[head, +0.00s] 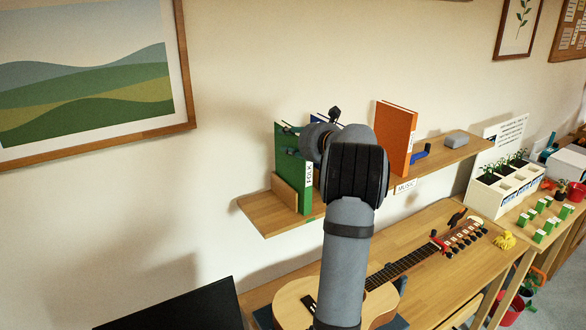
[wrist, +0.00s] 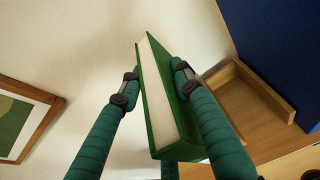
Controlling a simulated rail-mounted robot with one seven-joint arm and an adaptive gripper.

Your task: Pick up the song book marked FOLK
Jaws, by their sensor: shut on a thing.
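The green song book marked FOLK (head: 307,184) stands upright at the left end of the wooden wall shelf (head: 262,217) in the head view. In the wrist view the green book (wrist: 154,100) is between the two fingers of my gripper (wrist: 155,88), with its white page edge towards the camera. My gripper is shut on the book, one finger on each cover. In the head view my arm hides most of the gripper and part of the shelf. I cannot tell whether the book touches the shelf.
A wooden end stop (head: 284,192) is beside the FOLK book. A blue book (wrist: 285,50) stands nearby to the right in the wrist view. An orange book (head: 395,138) and a grey object (head: 456,138) are further right on the shelf. A guitar (head: 290,302) lies on the bench below.

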